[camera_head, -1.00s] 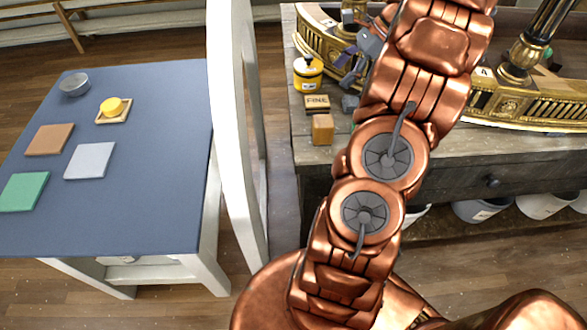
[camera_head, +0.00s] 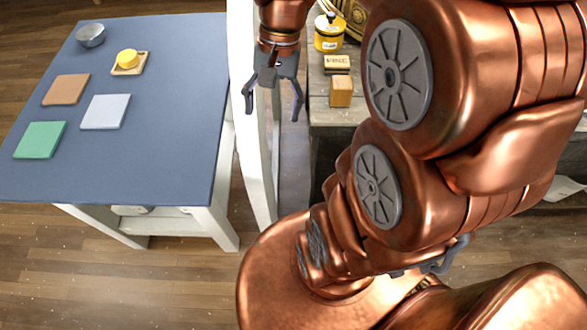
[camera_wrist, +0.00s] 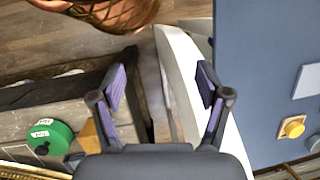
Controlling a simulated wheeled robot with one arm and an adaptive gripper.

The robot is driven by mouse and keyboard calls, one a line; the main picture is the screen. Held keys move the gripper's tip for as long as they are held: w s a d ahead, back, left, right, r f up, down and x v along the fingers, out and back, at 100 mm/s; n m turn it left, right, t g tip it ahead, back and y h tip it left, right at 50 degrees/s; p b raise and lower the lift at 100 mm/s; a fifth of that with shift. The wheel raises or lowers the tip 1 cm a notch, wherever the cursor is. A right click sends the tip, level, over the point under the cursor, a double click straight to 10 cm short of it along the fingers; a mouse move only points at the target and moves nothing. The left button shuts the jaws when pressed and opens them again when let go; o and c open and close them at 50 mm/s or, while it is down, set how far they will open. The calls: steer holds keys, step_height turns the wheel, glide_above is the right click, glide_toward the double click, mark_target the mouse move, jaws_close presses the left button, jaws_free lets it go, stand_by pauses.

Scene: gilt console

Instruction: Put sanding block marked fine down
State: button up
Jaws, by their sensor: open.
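A block with a dark label (camera_head: 337,63) lies on the wooden bench; its label read FINE in the earlier head view, and the lettering is hard to read now. A plain tan block (camera_head: 341,92) stands just in front of it, and a tan block also shows in the wrist view (camera_wrist: 90,137). My gripper (camera_head: 273,104) is open and empty, left of both blocks, over the white upright beside the gap between bench and blue table. Its spread fingers also show in the wrist view (camera_wrist: 163,88) with nothing between them. The labelled block cannot be made out there.
A yellow jar (camera_head: 328,33) stands behind the blocks. A white upright (camera_head: 245,130) separates the surfaces.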

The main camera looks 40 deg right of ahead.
steer(key=s+a+f+n+h, duration=0.1)
steer(key=s+a+n, duration=0.1)
steer(key=s+n, duration=0.2)
steer(key=s+a+f+n+h, duration=0.1)
steer(key=s+n, duration=0.3)
steer(key=s, duration=0.4)
steer(key=shift+a+f+n+h, duration=0.3)
steer(key=shift+a+f+h, duration=0.1)
steer(key=shift+a+f, duration=0.25)
steer(key=shift+s, duration=0.1)
